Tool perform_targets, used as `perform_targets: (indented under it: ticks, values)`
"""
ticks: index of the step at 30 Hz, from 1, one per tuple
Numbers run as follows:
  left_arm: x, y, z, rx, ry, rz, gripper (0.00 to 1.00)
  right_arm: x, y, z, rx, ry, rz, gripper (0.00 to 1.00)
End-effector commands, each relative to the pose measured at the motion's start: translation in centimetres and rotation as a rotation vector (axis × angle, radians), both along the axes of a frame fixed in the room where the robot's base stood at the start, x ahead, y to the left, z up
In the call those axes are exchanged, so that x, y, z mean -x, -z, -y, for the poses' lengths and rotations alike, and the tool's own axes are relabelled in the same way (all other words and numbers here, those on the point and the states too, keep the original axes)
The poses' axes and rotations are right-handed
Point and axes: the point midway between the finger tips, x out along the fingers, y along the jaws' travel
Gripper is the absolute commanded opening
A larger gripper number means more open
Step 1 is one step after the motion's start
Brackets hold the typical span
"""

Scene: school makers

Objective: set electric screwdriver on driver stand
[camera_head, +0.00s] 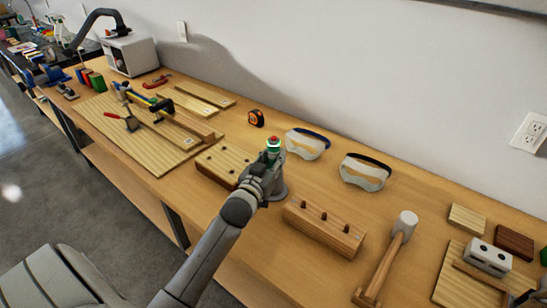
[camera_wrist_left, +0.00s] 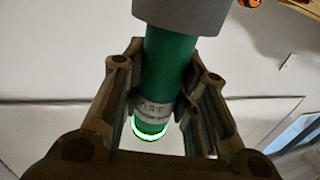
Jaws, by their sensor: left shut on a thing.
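The electric screwdriver (camera_head: 273,146) is a green cylinder with a red-and-white top end in the head view. It fills the middle of the left wrist view (camera_wrist_left: 171,66), with a bright green ring at its end. My left gripper (camera_head: 266,170) is shut on it, fingers on both sides, and holds it roughly upright over the bench. A grey round piece, seemingly the driver stand (camera_head: 280,191), shows just behind the gripper. Grey also meets the screwdriver in the wrist view (camera_wrist_left: 180,12); whether it rests there is unclear. My right gripper is out of view.
Wooden blocks with holes (camera_head: 213,171) (camera_head: 325,230) flank the gripper on the wooden bench (camera_head: 240,230). Two pairs of goggles (camera_head: 306,146) (camera_head: 365,174) and an orange tape measure (camera_head: 256,118) lie behind. A mallet (camera_head: 402,227) lies to the right.

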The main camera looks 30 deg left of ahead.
Motion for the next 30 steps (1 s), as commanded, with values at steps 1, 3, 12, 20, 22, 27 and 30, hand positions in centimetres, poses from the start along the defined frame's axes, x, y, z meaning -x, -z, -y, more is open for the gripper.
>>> perform_targets:
  ticks: [1,3,12,20,22,27,30]
  values:
    - [0.0,0.1,0.0,0.0,0.0,0.002,0.0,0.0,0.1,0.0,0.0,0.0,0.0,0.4]
    - [0.0,0.2,0.0,0.0,0.0,0.002,0.0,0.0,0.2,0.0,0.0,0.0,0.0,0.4]
    - [0.0,0.4,0.0,0.0,0.0,0.001,0.37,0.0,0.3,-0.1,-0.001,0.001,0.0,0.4]
    - [0.3,0.5,0.0,0.001,0.0,-0.003,0.37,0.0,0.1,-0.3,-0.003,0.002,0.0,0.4]
    - [0.7,0.5,0.1,0.002,0.0,-0.004,0.37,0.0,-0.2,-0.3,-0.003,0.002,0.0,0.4]
    - [2.1,0.4,0.4,0.001,0.0,-0.002,0.37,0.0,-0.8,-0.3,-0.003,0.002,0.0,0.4]
    - [2.9,0.3,0.5,0.001,-0.001,-0.003,0.37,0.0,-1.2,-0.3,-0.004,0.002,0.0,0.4]
